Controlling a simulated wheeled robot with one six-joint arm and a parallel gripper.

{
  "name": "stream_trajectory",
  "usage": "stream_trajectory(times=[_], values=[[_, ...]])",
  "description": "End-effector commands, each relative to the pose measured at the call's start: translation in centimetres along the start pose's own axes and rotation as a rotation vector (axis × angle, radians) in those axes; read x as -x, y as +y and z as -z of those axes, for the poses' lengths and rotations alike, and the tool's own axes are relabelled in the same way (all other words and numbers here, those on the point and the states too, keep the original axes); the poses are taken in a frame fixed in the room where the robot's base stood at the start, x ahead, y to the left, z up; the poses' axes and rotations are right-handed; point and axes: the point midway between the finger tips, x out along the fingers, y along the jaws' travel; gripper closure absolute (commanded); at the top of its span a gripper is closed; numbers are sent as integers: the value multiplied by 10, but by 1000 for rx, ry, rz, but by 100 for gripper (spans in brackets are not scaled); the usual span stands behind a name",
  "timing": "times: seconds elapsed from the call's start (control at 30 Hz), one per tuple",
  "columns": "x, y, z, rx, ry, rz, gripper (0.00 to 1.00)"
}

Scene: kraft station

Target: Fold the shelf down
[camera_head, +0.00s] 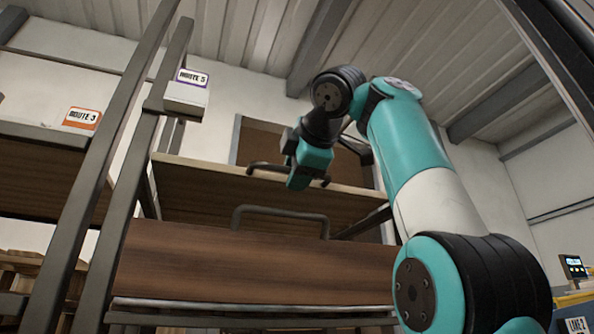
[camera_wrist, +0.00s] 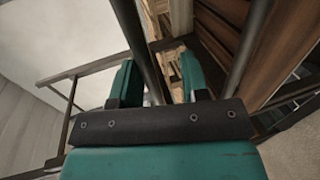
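A brown wooden shelf panel (camera_head: 185,262) faces me low in the head view, with a dark bar handle (camera_head: 281,210) along its top edge. A second wooden shelf board (camera_head: 195,192) lies above and behind it, with another dark handle (camera_head: 262,165) by its edge. My gripper (camera_head: 299,182) hangs over that upper handle in the picture and covers part of it. In the wrist view my gripper (camera_wrist: 160,80) has its teal fingers apart. A dark bar (camera_wrist: 138,45) appears between them; whether it is the handle or touches a finger I cannot tell.
Dark rack posts (camera_head: 128,170) rise at the left, with a "ROUTE 3" label (camera_head: 82,118) and a "ROUTE 5" label (camera_head: 192,78). A small display (camera_head: 573,265) stands at the far right. Wooden pieces (camera_wrist: 182,18) show beyond the fingers in the wrist view.

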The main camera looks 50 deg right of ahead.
Motion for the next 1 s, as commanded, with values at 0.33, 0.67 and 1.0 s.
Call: stream_trajectory(times=[0.33, 0.67, 1.0], values=[[22, 3, 0, -2, -2, -2, 60], [64, 2, 1, -1, 0, -3, 60], [132, 2, 1, 1, 5, -4, 60]])
